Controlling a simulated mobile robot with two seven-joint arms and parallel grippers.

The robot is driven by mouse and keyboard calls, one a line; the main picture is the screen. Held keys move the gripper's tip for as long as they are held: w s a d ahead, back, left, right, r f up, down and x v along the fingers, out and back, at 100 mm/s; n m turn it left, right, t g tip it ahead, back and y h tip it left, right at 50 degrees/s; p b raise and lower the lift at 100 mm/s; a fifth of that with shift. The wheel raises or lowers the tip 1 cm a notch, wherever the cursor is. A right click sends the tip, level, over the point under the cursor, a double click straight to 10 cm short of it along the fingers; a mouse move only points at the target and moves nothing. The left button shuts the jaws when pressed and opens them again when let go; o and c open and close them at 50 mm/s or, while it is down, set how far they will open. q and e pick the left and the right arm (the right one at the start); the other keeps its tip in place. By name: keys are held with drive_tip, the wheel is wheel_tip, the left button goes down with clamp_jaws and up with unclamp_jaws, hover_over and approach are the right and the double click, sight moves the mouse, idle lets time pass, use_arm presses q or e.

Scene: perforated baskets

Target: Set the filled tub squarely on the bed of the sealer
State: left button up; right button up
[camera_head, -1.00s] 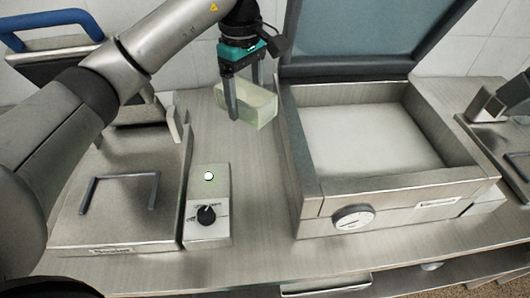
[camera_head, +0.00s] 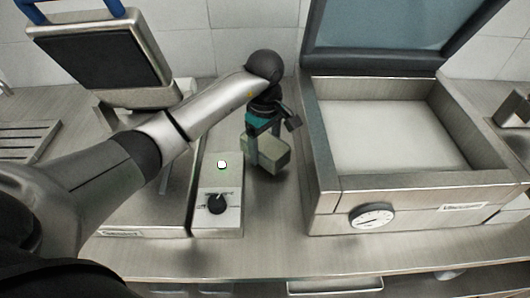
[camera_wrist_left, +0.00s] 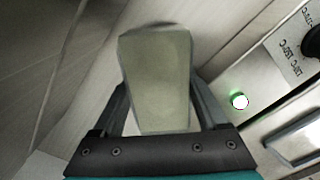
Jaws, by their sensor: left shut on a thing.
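The pale green tub (camera_head: 270,153) hangs from my left gripper (camera_head: 262,148), which is shut on it, over the counter between the two machines. In the left wrist view the tub (camera_wrist_left: 158,75) sits between the two fingers of the gripper (camera_wrist_left: 160,100), and its contents cannot be made out. The sealer (camera_head: 95,60) appears to be the machine at the left, with its dark lid raised. Its bed is mostly hidden behind my left arm. My right gripper is not in view.
A control box (camera_head: 218,190) with a dial and a lit green lamp stands just left of the tub. A large open steel pan (camera_head: 318,150) with a gauge and raised lid stands to the right. Bare counter (camera_head: 268,215) lies between them.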

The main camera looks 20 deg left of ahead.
use_arm(q)
drive_tip(key=shift+f, duration=0.95)
drive_tip(key=shift+f, duration=0.25)
drive_tip(key=o, duration=1.5)
drive_tip(key=shift+o, duration=0.2)
drive_tip(key=shift+r, duration=0.15)
